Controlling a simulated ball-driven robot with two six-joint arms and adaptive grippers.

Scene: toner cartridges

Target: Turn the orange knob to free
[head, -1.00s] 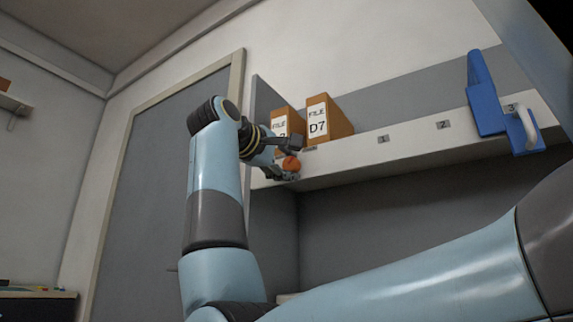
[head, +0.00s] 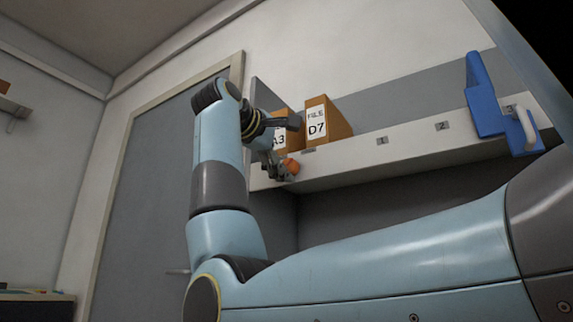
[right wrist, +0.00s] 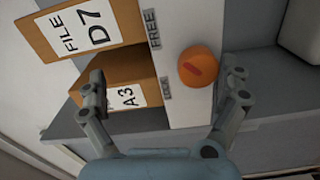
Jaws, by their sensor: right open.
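The round orange knob (head: 291,166) sits on the white front edge of the shelf; it also shows in the right wrist view (right wrist: 199,66) with a red mark on its face. Beside it are a FREE label (right wrist: 152,28) and a LOCK label (right wrist: 166,92). The mark lies aslant; I cannot tell which label it points to. My right gripper (head: 287,147) is open and empty by the knob. In the right wrist view its fingers (right wrist: 165,82) are spread wide, with the knob nearer the right finger and apart from it. My left gripper is out of view.
File box D7 (head: 334,124) and file box A3 (head: 280,140) stand on the shelf (head: 400,151) close to the gripper. A blue holder with a white handle (head: 486,100) is at the shelf's right. The front edge between is clear.

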